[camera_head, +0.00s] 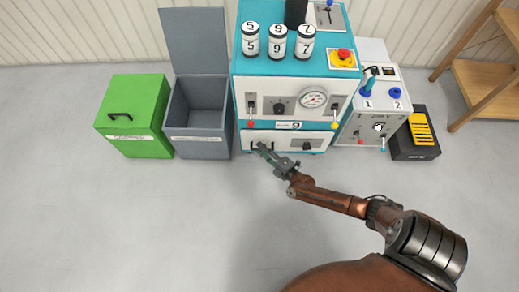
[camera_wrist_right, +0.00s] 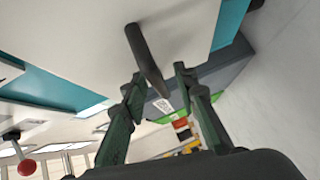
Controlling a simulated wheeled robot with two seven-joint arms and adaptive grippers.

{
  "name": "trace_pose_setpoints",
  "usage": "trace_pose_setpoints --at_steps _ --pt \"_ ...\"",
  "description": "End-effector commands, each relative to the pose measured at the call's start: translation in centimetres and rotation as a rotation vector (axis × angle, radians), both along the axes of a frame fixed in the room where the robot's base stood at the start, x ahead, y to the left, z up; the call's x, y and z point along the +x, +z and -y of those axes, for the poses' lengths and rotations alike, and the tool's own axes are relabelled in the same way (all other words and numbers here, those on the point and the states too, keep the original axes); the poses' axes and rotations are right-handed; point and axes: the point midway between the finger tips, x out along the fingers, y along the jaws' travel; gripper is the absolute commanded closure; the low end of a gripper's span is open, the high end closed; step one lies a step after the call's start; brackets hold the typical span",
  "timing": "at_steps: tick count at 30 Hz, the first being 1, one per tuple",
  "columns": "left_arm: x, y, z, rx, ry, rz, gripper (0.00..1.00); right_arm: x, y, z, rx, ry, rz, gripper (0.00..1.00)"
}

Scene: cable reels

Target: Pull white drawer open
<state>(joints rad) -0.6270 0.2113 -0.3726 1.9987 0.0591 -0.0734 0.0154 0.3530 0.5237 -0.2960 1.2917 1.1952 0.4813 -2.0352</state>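The white drawer (camera_head: 287,139) is the low front panel of the teal and white machine. It looks closed, flush with the machine. Its black handle (camera_head: 255,146) is at the panel's left, partly covered by my right gripper (camera_head: 264,149). In the right wrist view the white panel (camera_wrist_right: 185,25) fills the top, and the dark handle bar (camera_wrist_right: 144,55) reaches down between my right gripper's fingertips (camera_wrist_right: 160,85). The fingers are apart, one on each side of the handle's end, with gaps visible. Whether either finger touches it I cannot tell. My left gripper is in neither view.
A grey open bin (camera_head: 200,145) and a green box (camera_head: 135,143) stand left of the machine. A grey-white control unit (camera_head: 367,131) and a black and yellow case (camera_head: 415,150) stand right. A wooden shelf (camera_head: 480,80) is at far right. The floor in front is clear.

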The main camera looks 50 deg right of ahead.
Motion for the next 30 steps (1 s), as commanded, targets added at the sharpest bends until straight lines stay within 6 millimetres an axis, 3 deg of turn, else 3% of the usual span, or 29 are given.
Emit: trace_pose_setpoints --at_steps 9,21,30 --pt "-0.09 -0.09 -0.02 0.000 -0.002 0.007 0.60 0.23 0.03 0.03 0.000 0.000 0.000 0.73" --pt "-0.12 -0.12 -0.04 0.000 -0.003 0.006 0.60 0.19 -0.02 0.01 0.000 0.000 -0.001 1.00" --pt "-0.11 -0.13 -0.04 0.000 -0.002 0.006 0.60 0.18 -0.04 0.00 0.000 0.000 -0.001 1.00"
